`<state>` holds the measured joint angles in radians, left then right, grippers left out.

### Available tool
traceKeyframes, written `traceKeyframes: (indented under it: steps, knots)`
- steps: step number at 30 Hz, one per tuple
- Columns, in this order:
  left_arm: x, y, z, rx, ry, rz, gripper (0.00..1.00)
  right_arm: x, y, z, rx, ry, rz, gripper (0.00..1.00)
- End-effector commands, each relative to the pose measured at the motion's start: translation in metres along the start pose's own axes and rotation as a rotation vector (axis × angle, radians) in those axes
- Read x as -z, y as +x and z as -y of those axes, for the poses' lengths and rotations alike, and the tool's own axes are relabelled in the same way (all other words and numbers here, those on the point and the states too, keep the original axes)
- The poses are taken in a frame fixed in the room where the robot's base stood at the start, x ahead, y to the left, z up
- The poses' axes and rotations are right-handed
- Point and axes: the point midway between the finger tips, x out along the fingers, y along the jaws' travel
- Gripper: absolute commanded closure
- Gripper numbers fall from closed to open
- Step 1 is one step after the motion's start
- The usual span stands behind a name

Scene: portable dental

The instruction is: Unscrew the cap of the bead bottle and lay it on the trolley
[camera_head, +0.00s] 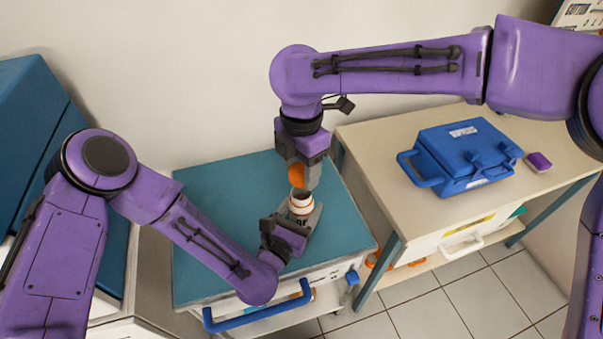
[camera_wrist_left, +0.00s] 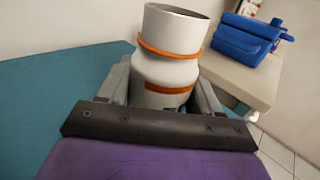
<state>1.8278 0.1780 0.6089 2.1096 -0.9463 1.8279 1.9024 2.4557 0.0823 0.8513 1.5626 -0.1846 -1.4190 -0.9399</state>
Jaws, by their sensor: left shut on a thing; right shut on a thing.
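The bead bottle (camera_head: 301,204) is pale with orange bands and stands upright over the teal-topped trolley (camera_head: 218,190). My left gripper (camera_head: 303,221) is shut around its body; in the left wrist view the bottle (camera_wrist_left: 168,72) sits between both fingers of that gripper (camera_wrist_left: 163,92). Its mouth is open, with no cap on it. My right gripper (camera_head: 304,178) points down just above the bottle and is shut on the orange cap (camera_head: 296,175), apart from the mouth. The gripper's fingers partly hide the cap. Whether the bottle's base touches the trolley is hidden.
A beige bench (camera_head: 395,150) stands to the right with a blue case (camera_head: 462,155) and a small purple box (camera_head: 538,162). A blue handle (camera_head: 262,312) runs along the trolley's front. The trolley top is clear at the back left and right of the bottle.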

Motion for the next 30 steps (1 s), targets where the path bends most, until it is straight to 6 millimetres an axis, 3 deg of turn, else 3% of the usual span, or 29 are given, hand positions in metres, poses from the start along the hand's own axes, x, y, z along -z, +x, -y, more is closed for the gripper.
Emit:
traceKeyframes:
  steps: [3, 4, 6, 17, 27, 30]
  knots:
    - [0.000, 0.000, 0.000, 0.001, 0.000, -0.001, 1.00, 0.000, 0.000, 0.000, 0.000, 0.000, 0.000, 0.85]
    - [0.000, 0.000, 0.000, 0.001, 0.000, -0.001, 0.26, 0.000, 0.000, 0.000, 0.000, 0.000, 0.000, 0.85]
    - [0.000, 0.000, 0.000, 0.001, 0.000, -0.001, 0.06, 0.000, 0.000, 0.000, 0.000, 0.000, 0.000, 0.85]
    - [0.002, -0.007, 0.000, 0.001, -0.001, -0.002, 0.06, 0.000, 0.004, 0.000, 0.000, 0.000, -0.001, 0.85]
    - [0.005, -0.088, 0.001, 0.002, -0.003, -0.003, 0.06, 0.000, 0.033, 0.000, 0.000, 0.000, -0.001, 0.85]
    - [0.001, -0.106, 0.000, 0.001, -0.002, -0.003, 0.06, 0.000, 0.031, 0.000, -0.001, 0.000, -0.001, 0.85]
